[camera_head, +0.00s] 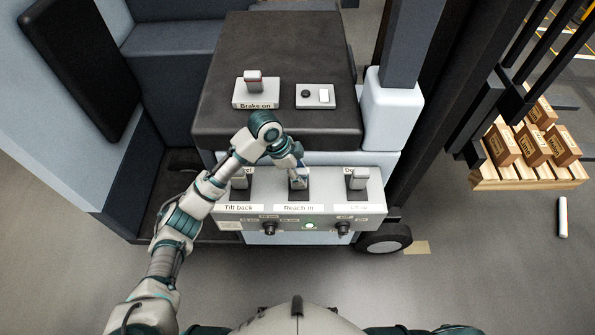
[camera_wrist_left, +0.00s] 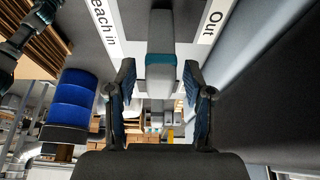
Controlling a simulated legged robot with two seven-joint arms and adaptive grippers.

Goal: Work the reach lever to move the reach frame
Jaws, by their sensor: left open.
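The reach lever (camera_head: 299,182) is the middle one of three grey levers on the light control panel (camera_head: 226,196), above the label "Reach in". My left gripper (camera_head: 296,165) is over this lever from above and partly hides it. In the left wrist view the grey lever (camera_wrist_left: 160,68) stands between the two dark fingers of my left gripper (camera_wrist_left: 161,92). The fingers are open, with a gap showing on each side of the lever. Labels ending in "each in" and "Out" flank it. My right gripper is in neither view. The reach frame cannot be clearly made out.
The tilt lever (camera_head: 242,180) stands left of the reach lever, partly behind my arm, and another lever (camera_head: 357,179) stands right. Knobs line the panel front. A brake switch (camera_head: 254,84) sits on the dark console. A loaded pallet (camera_head: 533,175) stands at right beyond the mast.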

